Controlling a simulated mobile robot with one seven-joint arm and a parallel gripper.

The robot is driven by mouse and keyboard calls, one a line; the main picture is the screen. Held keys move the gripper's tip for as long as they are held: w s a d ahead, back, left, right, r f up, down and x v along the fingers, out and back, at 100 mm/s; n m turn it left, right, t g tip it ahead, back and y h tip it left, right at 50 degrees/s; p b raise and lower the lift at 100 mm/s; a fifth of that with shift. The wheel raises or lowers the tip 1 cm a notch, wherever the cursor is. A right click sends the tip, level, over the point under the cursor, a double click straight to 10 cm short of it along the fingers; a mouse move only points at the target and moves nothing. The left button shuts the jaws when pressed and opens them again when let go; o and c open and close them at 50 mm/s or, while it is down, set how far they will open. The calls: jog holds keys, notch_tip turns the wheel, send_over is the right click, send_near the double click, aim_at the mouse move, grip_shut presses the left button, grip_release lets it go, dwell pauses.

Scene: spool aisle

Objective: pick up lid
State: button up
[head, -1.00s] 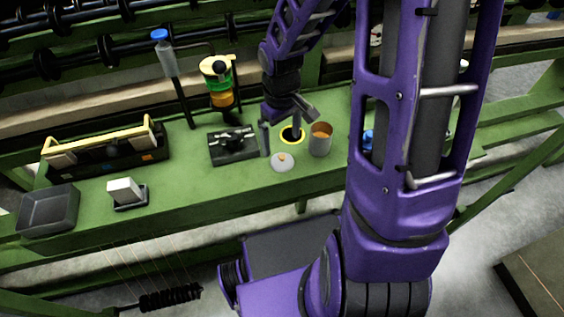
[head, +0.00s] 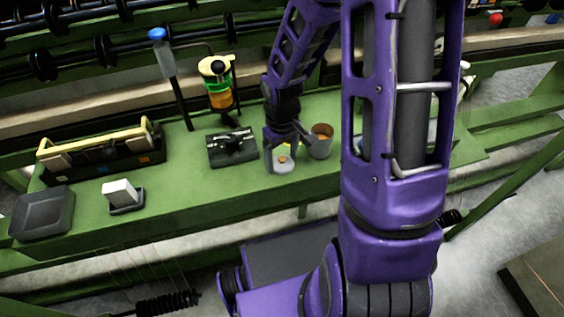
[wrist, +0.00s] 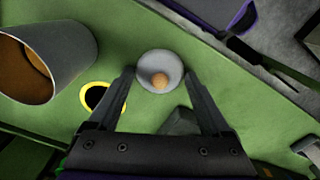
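The lid (head: 283,164) is a small round grey disc with an orange-tan knob, lying on the green bench. It also shows in the wrist view (wrist: 153,83), just beyond and between my fingertips. My gripper (head: 285,160) is open above the lid, its fingers spread to either side. In the wrist view my gripper (wrist: 160,80) has a clear gap between its fingers, with no visible contact on the lid. A grey can (head: 320,142) with orange-brown contents stands open just right of the lid; it also shows in the wrist view (wrist: 68,55).
A yellow-ringed dark hole (wrist: 97,97) lies near my left finger. A black fixture (head: 232,148) sits left of my gripper. A white block on a dark holder (head: 124,198), a grey tray (head: 42,212) and a yellow-handled toolbox (head: 100,155) are farther left. The front bench between is clear.

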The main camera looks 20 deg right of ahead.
jog(key=c, duration=1.1)
jog(key=shift+s, duration=0.1)
